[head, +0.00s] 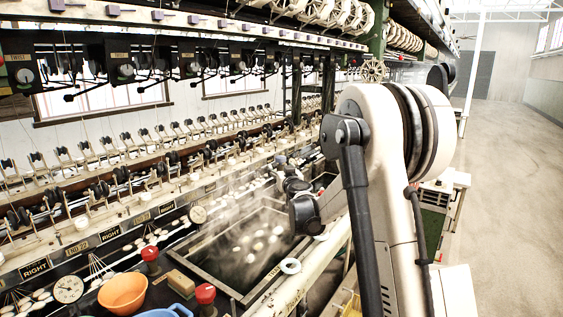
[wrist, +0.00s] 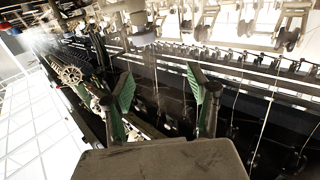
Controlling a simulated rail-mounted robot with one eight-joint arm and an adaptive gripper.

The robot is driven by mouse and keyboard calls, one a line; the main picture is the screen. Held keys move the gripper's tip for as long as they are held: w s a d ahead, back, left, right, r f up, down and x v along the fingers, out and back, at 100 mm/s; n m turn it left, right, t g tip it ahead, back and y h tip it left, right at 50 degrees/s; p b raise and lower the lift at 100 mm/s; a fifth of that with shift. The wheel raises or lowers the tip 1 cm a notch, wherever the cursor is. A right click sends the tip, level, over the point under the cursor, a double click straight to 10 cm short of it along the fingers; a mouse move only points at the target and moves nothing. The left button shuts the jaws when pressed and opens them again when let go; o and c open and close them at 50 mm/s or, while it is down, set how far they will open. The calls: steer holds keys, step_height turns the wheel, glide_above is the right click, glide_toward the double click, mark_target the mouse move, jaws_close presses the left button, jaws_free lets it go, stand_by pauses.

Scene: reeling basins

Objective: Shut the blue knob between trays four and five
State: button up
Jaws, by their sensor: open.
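I cannot make out the blue knob for certain in either view. A small blue spot (head: 281,159) shows far along the bench in the head view, too small to identify. My gripper (wrist: 160,88) is open and empty in the wrist view, its two green-padded fingers apart, with dark machine parts and thin threads beyond them. In the head view my arm reaches over the bench beside the steaming basin, and its fingers cannot be made out there. Tray numbers four and five cannot be read.
A steaming basin (head: 245,245) with floating cocoons lies below my arm. Two red knobs (head: 150,255) (head: 205,293), an orange bowl (head: 122,292) and a blue bowl (head: 165,311) are at the near left. Threads and spindles crowd the left. The aisle floor (head: 505,170) is clear.

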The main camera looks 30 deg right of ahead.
mark_target(281, 161)
steer(key=shift+m+h, duration=0.4)
steer(key=shift+h, duration=0.1)
steer(key=x, duration=0.5)
steer(key=d+f+x, duration=0.1)
steer(key=x, duration=0.4)
steer(key=d+f+b+x, duration=0.1)
steer(key=x, duration=0.4)
steer(key=shift+s+d+f, duration=0.1)
steer(key=shift+s+f, duration=0.05)
steer(key=shift+f, duration=0.05)
steer(key=c, duration=1.2)
